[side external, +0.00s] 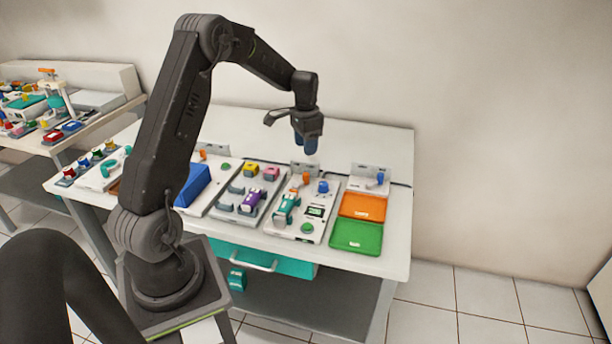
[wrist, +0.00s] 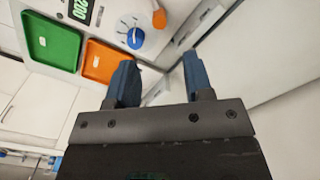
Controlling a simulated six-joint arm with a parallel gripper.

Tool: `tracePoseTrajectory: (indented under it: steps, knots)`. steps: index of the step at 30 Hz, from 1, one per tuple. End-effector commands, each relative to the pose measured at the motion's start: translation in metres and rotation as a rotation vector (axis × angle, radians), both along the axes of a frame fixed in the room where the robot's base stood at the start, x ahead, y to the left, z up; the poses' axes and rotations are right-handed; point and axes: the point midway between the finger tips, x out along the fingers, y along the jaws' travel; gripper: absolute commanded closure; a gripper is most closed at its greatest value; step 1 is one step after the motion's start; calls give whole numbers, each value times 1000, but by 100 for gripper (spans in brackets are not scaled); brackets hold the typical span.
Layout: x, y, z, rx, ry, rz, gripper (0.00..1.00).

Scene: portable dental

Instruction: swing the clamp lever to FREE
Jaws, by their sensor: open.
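No readable FREE mark shows, so I cannot tell for certain which part is the clamp lever. An orange lever-like part (side external: 306,178) stands at the back of the white instrument panel (side external: 275,222), and it also shows at the top of the wrist view (wrist: 159,18). Beside it is a blue knob (side external: 323,187), seen on a round white dial in the wrist view (wrist: 135,38). Another small blue part (side external: 380,178) sits on a grey bracket behind the trays. My gripper (side external: 306,146) is open and empty, above the back of the table, apart from all these parts.
An orange tray (side external: 362,208) and a green tray (side external: 356,237) lie at the table's right. The panel holds a teal handpiece (side external: 286,208) and a small display (side external: 315,211). A purple tool (side external: 252,197) and a blue block (side external: 194,184) stand further left. The back right tabletop is clear.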

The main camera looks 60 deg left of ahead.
Motion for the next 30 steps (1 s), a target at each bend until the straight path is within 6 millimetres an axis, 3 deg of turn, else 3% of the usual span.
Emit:
tracePoseTrajectory:
  steps: [9,15,21,30]
  knots:
    - [0,-1,-67,-3,3,0,53]
    - [0,-1,-97,-1,1,0,53]
    - [0,-1,-109,0,-1,0,53]
    - [0,-1,-110,0,-1,1,55]
